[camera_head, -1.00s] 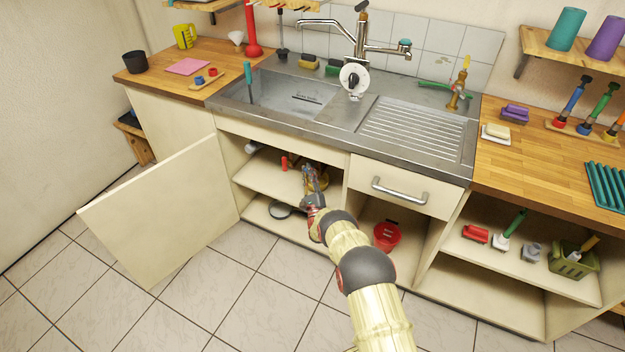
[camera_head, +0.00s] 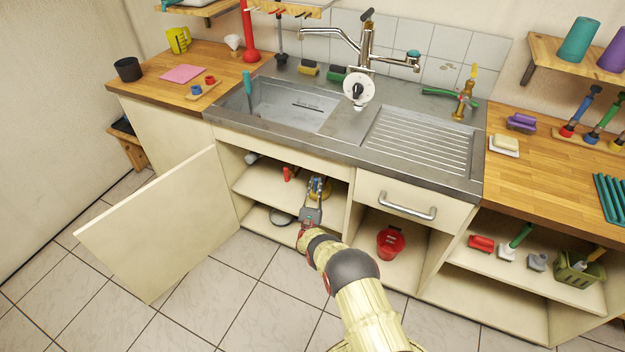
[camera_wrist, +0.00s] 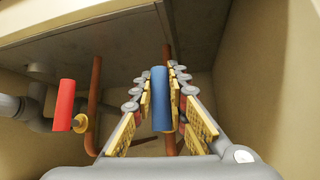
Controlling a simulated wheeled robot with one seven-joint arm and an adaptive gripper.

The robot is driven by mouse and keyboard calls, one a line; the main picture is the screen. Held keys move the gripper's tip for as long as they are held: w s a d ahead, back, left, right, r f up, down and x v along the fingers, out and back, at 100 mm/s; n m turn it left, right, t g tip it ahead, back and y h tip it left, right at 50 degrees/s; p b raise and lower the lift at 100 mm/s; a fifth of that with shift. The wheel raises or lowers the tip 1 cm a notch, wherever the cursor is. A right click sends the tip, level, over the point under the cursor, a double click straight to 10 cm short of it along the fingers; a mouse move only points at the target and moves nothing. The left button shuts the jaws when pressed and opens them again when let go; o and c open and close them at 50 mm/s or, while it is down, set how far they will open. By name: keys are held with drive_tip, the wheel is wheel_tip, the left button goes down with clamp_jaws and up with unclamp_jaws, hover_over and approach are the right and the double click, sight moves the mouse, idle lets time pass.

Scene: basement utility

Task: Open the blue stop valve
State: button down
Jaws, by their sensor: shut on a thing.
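The blue stop valve handle (camera_wrist: 160,98) stands upright between my gripper's yellow-padded fingers in the wrist view. My gripper (camera_wrist: 159,90) is shut on this handle. In the head view my gripper (camera_head: 318,188) reaches into the open cupboard under the sink, and it hides most of the valve there. A red valve handle (camera_wrist: 65,105) on a brass fitting is to the left in the wrist view, apart from my fingers. It also shows as a small red piece in the head view (camera_head: 287,174).
Copper pipes (camera_wrist: 94,90) and a grey drain pipe (camera_wrist: 36,108) run beside the valves. The cupboard door (camera_head: 160,225) stands open on the left. A drawer (camera_head: 410,205) is shut to the right, above a red bucket (camera_head: 390,243). The tiled floor in front is clear.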

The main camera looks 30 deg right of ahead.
drive_tip(key=shift+s+f+m+g+h, duration=0.1)
drive_tip(key=shift+m+g+h, duration=0.2)
drive_tip(key=shift+h, duration=0.1)
drive_tip(key=c, duration=1.7)
unclamp_jaws()
drive_tip(key=shift+c, duration=0.2)
drive_tip(key=v, duration=1.2)
